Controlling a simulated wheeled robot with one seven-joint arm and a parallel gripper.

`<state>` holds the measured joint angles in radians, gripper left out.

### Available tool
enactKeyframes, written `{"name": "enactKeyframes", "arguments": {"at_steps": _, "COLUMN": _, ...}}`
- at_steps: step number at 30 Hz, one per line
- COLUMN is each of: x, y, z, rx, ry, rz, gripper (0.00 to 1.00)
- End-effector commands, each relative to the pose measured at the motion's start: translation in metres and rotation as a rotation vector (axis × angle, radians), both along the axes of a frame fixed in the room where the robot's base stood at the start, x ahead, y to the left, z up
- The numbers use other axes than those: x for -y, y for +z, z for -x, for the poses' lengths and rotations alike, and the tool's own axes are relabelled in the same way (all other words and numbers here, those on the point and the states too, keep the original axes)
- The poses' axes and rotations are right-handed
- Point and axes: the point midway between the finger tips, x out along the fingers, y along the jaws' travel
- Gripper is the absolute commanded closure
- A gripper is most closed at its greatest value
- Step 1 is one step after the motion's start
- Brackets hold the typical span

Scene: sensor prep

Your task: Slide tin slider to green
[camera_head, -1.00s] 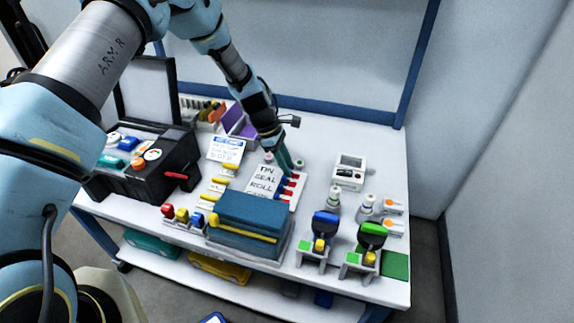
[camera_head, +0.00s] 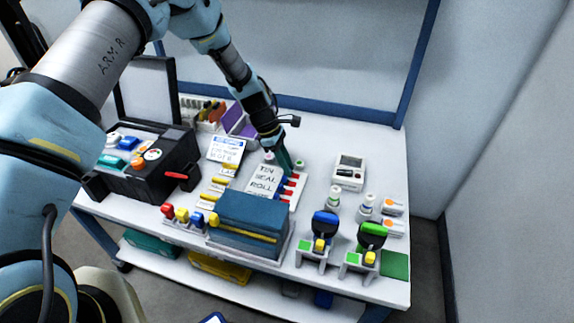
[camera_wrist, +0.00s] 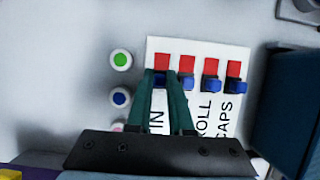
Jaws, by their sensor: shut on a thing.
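The white slider board (camera_head: 263,196) lies on the table and carries the words TIN, SEAL, ROLL and CAPS. In the wrist view, the board (camera_wrist: 203,55) has one column per word, each with a red patch above a blue slider knob. The tin slider (camera_wrist: 160,79) is the leftmost blue knob, below its red patch (camera_wrist: 161,60). My gripper (camera_wrist: 166,82) is shut on it, with a teal finger on each side. The right finger is close to the seal slider (camera_wrist: 187,82). No green shows in the tin column. In the head view, my gripper (camera_head: 285,165) reaches down to the board's far end.
Round caps, one green (camera_wrist: 121,60) and one blue (camera_wrist: 120,97), stand left of the board in the wrist view. A blue box (camera_head: 248,218) stands in front of the board.

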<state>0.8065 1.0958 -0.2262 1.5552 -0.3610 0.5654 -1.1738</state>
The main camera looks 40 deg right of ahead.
Motion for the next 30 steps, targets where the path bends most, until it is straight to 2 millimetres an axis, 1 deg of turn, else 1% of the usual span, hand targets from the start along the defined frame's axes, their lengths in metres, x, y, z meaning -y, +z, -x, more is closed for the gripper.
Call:
{"name": "enactKeyframes", "arguments": {"at_steps": 18, "x": 0.001, "y": 0.001, "z": 0.001, "rx": 0.001, "ry": -0.001, "rz": 0.001, "gripper": 1.0}}
{"name": "enactKeyframes", "arguments": {"at_steps": 20, "x": 0.004, "y": 0.001, "z": 0.005, "rx": 0.0, "ry": -0.002, "rz": 0.001, "gripper": 1.0}}
{"name": "enactKeyframes", "arguments": {"at_steps": 25, "x": 0.016, "y": 0.001, "z": 0.024, "rx": 0.001, "ry": -0.004, "rz": 0.001, "gripper": 1.0}}
{"name": "enactKeyframes", "arguments": {"at_steps": 30, "x": 0.017, "y": 0.001, "z": 0.026, "rx": -0.001, "ry": -0.001, "rz": 0.001, "gripper": 1.0}}
